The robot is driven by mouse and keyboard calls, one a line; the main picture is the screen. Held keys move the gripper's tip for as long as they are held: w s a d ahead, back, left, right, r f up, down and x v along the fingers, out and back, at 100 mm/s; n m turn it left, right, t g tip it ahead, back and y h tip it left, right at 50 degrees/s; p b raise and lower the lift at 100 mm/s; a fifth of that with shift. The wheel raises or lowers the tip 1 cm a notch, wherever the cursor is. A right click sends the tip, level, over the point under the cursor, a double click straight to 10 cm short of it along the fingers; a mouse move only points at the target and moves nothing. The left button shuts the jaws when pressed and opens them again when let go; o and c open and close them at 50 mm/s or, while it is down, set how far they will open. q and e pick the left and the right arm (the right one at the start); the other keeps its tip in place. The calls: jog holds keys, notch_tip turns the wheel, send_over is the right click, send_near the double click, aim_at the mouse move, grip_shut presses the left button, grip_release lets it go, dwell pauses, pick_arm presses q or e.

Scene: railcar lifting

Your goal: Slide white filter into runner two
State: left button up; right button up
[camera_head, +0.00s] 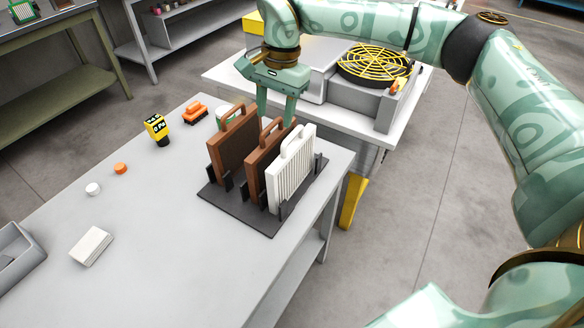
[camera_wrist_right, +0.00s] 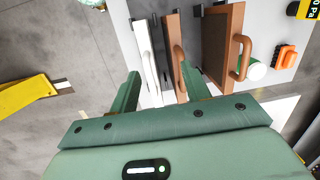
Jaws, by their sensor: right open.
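A white pleated filter (camera_head: 291,182) with a top handle stands upright in the nearest-right slot of a dark rack (camera_head: 238,212) on the grey bench. Two brown filters, a middle one (camera_head: 262,170) and a far-left one (camera_head: 228,155), stand beside it. My right gripper (camera_head: 276,116) is open and empty, fingers down, at the far side of the rack, behind the middle brown filter. In the right wrist view, the white filter (camera_wrist_right: 147,50) and middle brown filter (camera_wrist_right: 174,45) show ahead of the open fingers. My left gripper is out of view. No runner is clearly recognisable.
A grey unit with a yellow fan guard (camera_head: 375,63) stands on a second table behind. The bench (camera_head: 150,270) holds a yellow-black gauge (camera_head: 156,128), an orange block (camera_head: 195,113), small knobs, a white pad (camera_head: 91,246) and a grey tray (camera_head: 16,252). Bench's front-left area is mostly clear.

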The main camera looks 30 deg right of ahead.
jog(key=h, duration=0.2)
send_near(295, 132)
jog(key=shift+m, duration=0.3)
notch_tip(295, 132, down, 9)
jog(key=b, duration=0.2)
jog(key=shift+w+d+f+b, duration=0.1)
jog(key=shift+f+b, duration=0.15)
jog(key=shift+b, duration=0.05)
jog(key=f+b, duration=0.1)
jog(key=f, duration=0.5)
jog(key=shift+a+b, duration=0.25)
jog(key=shift+b, duration=0.1)
jog(key=shift+r, duration=0.15)
jog(key=shift+c, duration=0.6)
grip_shut()
